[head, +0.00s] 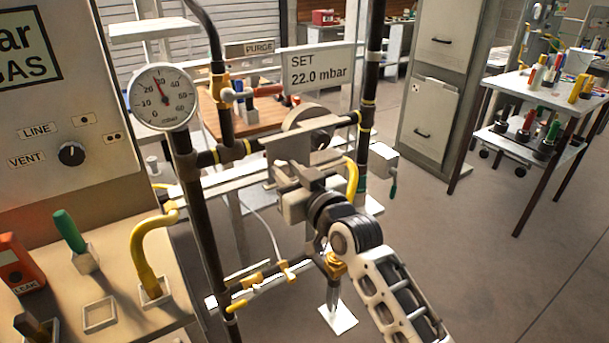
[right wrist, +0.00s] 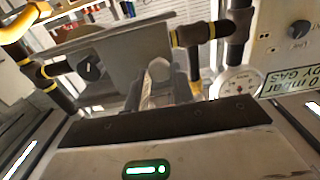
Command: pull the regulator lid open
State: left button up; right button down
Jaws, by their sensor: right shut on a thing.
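The regulator (head: 308,118) sits on the dark pipe run in the middle of the head view, a round grey body behind a flat grey plate. This plate looks like the regulator lid (head: 287,147); it also shows in the right wrist view (right wrist: 122,58). My right gripper (head: 284,176) comes up from the lower right and is shut at the lid's front. In the right wrist view its fingers (right wrist: 163,82) meet at the lower edge of the plate. The fingers hide the exact grip point and how far the lid stands open. My left gripper is not in view.
A pressure gauge (head: 162,97) and a "SET 22.0 mbar" sign (head: 318,68) stand close to the regulator. A yellow bent pipe (head: 140,250) and a green-handled tool (head: 70,231) are at left. A trolley (head: 535,100) stands at right. The floor at lower right is clear.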

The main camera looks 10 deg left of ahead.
jog(key=shift+w+d+f, duration=0.1)
jog(key=shift+d, duration=0.05)
jog(key=c, duration=1.2)
grip_release()
jog(key=b+v, duration=0.1)
jog(key=v, duration=1.5)
jog(key=s+d+f+m+g+h, duration=0.1)
jog(key=s+d+f+m+h, duration=0.1)
jog(key=s+d+f, duration=0.3)
jog(key=s+d+f+m+g+h, duration=0.1)
jog(key=s+d+f+h, duration=0.3)
jog(key=f, duration=0.9)
jog(key=s+d+f+m+g+h, duration=0.1)
jog(key=s+d+f+m+h, duration=0.1)
jog(key=s+d+f, duration=0.5)
notch_tip(320, 180, down, 2)
jog(key=shift+f+m+h, duration=0.1)
jog(key=shift+m+h, duration=0.3)
jog(key=shift+h, duration=0.1)
